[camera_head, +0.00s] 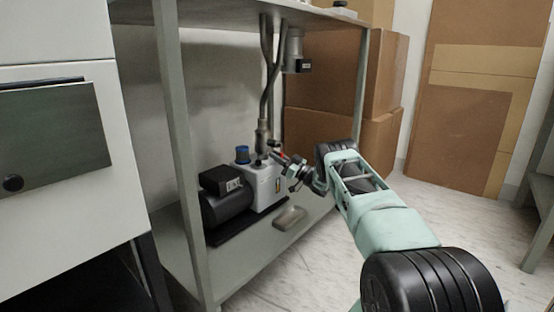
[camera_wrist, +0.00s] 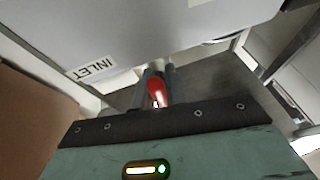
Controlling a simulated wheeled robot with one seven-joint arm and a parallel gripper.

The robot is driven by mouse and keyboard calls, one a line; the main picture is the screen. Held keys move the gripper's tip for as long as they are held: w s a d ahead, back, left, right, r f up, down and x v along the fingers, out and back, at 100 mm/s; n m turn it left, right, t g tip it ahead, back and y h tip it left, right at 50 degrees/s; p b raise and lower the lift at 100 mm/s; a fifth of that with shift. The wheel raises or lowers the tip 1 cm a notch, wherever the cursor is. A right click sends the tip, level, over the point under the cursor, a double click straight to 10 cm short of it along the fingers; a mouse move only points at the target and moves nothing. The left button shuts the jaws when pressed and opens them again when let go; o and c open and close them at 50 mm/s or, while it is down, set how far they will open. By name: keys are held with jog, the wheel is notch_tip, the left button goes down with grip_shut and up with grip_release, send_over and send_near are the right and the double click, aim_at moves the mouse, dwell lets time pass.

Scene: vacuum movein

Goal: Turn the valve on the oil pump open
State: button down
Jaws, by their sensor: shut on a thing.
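The oil pump (camera_head: 264,185) is a white and black unit with a blue cap, on the lower shelf of a grey rack. Its white housing (camera_wrist: 160,35) with an "INLET" label fills the top of the wrist view. A red valve handle (camera_wrist: 157,92) shows between the fingers, and a bit of red also shows in the head view (camera_head: 283,156). My gripper (camera_head: 283,158) reaches in from the right at the top of the pump. In the wrist view my gripper (camera_wrist: 156,76) is shut on the red handle. The valve's body is mostly hidden.
A grey rack post (camera_head: 176,120) stands left of the pump, and a white cabinet (camera_head: 60,170) lies further left. Pipes (camera_head: 267,85) rise from the pump. Cardboard boxes (camera_head: 325,75) stand behind. A small tan object (camera_head: 290,218) lies on the shelf in front.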

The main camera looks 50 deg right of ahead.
jog(key=shift+d, duration=0.1)
jog(key=c, duration=1.4)
grip_release()
jog(key=shift+c, duration=0.2)
jog(key=shift+s, duration=0.1)
jog(key=p+v, duration=0.7)
jog(key=v, duration=1)
jog(key=shift+s+d, duration=0.1)
jog(key=shift+s, duration=0.1)
